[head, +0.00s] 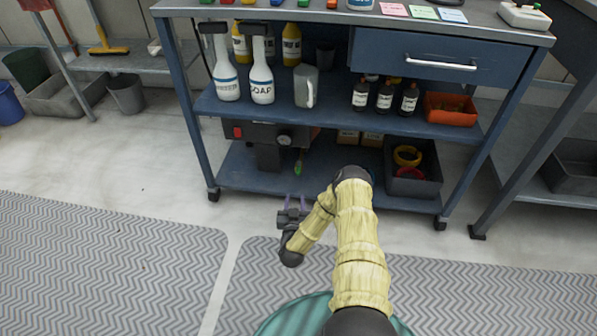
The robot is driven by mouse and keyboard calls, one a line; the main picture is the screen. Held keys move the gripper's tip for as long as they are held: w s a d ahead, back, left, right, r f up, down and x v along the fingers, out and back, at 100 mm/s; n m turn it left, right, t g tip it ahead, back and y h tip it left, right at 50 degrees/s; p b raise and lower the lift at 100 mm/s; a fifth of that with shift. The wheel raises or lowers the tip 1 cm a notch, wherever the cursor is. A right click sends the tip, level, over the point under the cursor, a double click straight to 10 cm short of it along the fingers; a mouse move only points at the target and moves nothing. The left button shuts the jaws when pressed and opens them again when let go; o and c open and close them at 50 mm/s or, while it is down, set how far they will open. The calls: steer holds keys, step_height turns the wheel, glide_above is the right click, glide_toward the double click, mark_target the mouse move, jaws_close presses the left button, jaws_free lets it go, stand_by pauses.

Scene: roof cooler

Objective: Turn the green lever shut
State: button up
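The green lever (298,168) is a small bright green handle on the lower level of the blue workbench. It hangs down just below a dark machine (262,134) with red parts and a round white gauge. My gripper (295,199) is in front of the bench's bottom shelf, nearer to me than the lever and apart from it in the picture. Its two purple-grey fingers look spread, with nothing between them. The lever is small here, and its pivot is hard to make out.
The blue bottom shelf (235,178) lies below the machine. A dark bin (428,185) with yellow and red rings stands at its right. White soap bottles (262,82) and a grey jug (306,88) stand on the shelf above. The floor in front is clear, with grey zigzag mats (120,265).

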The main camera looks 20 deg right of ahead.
mark_target(299, 166)
steer(key=shift+s+d+f, duration=0.1)
stand_by(0.3)
steer(key=b+x, duration=1)
steer(key=x, duration=0.6)
steer(key=shift+s+d+f, duration=0.1)
steer(key=shift+d+f, duration=0.05)
steer(key=shift+w+d+r, duration=0.2)
steer(key=shift+w+d, duration=0.1)
steer(key=shift+w, duration=0.4)
steer(key=shift+c, duration=0.5)
jaws_close()
